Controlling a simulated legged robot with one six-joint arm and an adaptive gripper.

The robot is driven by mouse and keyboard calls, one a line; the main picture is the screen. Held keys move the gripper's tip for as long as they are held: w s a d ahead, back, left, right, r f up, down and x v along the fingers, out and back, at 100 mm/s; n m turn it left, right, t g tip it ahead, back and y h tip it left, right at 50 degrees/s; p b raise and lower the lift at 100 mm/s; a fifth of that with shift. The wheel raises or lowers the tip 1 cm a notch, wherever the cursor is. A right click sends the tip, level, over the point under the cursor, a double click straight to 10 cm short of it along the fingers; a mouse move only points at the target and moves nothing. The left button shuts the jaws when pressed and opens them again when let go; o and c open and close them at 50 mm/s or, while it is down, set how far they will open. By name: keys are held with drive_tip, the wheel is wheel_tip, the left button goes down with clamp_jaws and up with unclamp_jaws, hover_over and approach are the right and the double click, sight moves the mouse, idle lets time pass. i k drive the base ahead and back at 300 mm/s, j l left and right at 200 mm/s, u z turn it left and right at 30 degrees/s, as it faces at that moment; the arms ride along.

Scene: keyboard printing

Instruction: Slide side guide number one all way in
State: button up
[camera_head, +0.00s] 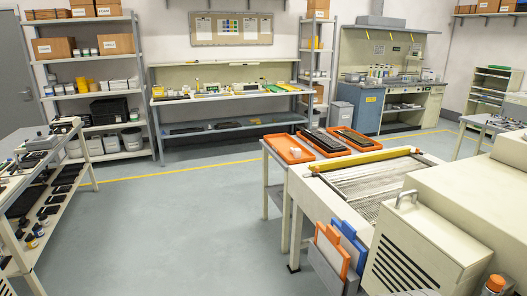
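The cream machine (440,235) stands at the lower right, with a metal mesh bed (370,182) on its open end. A yellow bar (362,160) runs across the far end of this bed. Narrow rails border the bed, but I cannot tell which part, if any, is side guide number one, or how far in it sits. My gripper is not in view.
Orange and blue panels (333,247) sit in a holder at the machine's near side. A shelf cart (62,190) stands left. The grey floor (180,235) between is clear.

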sight(336, 190)
drive_tip(key=i+j, duration=0.1)
drive_tip(key=i, duration=2.35)
drive_tip(key=i+z, duration=0.35)
drive_tip(key=i+j+z, duration=0.25)
drive_tip(key=i+z, duration=0.15)
drive_tip(key=i, duration=0.15)
